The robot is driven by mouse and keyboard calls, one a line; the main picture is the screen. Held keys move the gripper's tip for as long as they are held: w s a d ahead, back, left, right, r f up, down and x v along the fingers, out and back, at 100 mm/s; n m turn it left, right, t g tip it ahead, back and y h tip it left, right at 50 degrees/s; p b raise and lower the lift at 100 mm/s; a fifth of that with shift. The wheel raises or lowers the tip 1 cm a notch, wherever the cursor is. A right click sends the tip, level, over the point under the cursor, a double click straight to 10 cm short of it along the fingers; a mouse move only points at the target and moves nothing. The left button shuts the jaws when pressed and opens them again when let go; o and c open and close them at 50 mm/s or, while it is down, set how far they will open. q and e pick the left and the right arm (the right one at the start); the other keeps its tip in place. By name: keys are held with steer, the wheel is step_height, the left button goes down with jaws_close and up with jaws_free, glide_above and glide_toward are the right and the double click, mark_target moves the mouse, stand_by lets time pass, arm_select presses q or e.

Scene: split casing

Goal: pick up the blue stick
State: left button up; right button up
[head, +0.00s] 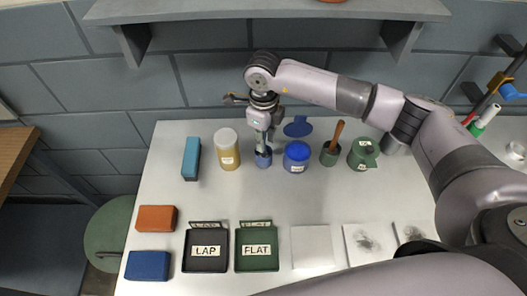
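I cannot make out a clear blue stick; a thin one at the fingertips could be hidden. A teal-blue oblong block (191,158) stands to the left, apart from the gripper. A dark blue block (148,265) lies at the front left. My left gripper is not in view.
A yellow jar (228,155), a blue-lidded jar (297,156), a green pot with a brown handle (331,153) and a green container (363,154) flank the gripper. LAP (206,266) and FLAT (257,264) trays sit in front. The table's middle is clear; a shelf (265,10) overhangs behind.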

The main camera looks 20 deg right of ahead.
jaws_close()
stand_by(0.4)
